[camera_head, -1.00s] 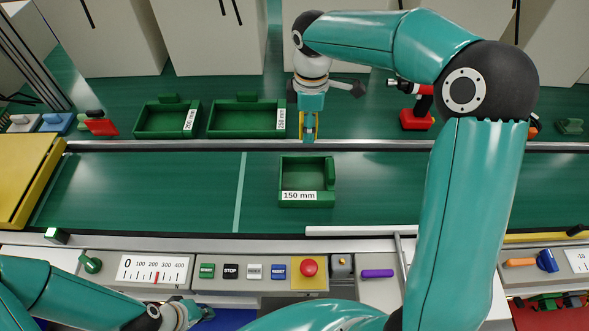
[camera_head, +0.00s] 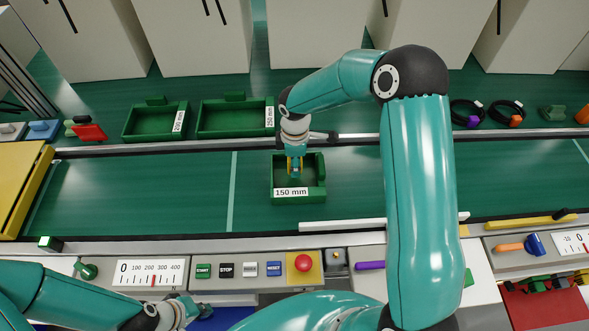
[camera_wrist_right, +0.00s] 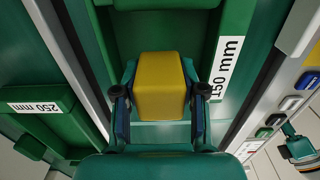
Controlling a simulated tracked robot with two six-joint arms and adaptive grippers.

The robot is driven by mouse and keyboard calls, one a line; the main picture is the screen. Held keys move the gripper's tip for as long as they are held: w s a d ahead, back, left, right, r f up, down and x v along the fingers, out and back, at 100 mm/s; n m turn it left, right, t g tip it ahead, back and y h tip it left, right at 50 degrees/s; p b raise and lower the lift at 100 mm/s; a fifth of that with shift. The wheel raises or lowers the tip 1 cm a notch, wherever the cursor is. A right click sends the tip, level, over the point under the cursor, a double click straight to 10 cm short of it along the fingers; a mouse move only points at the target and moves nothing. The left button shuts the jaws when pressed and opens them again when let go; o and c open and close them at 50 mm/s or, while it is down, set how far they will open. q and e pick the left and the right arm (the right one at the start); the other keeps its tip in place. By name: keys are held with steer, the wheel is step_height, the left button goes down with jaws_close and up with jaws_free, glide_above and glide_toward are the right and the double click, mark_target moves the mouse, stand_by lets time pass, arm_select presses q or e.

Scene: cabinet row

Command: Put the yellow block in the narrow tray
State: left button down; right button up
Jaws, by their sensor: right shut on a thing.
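The narrow green tray marked 150 mm (camera_head: 318,196) stands on the green conveyor belt. My right gripper (camera_head: 295,173) points down over the tray's opening. It is shut on the yellow block (camera_wrist_right: 161,88), which sits between both fingers in the right wrist view. The tray (camera_wrist_right: 236,40) lies behind and around the block there. I cannot tell whether the block touches the tray floor. My left gripper (camera_head: 187,312) is low at the front left, away from the tray; its fingers are too unclear to read.
Two wider green trays, marked 200 mm (camera_head: 150,135) and 250 mm (camera_head: 235,130), stand behind the belt. A control panel with a red button (camera_head: 303,263) runs along the front. A white bar (camera_head: 350,225) lies by the belt's near edge. The belt left of the tray is clear.

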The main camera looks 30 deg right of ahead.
step_height(320, 180, down, 4)
steer(key=shift+r, duration=0.2)
steer(key=shift+f, duration=0.2)
steer(key=o, duration=1.2)
steer(key=shift+r, duration=0.1)
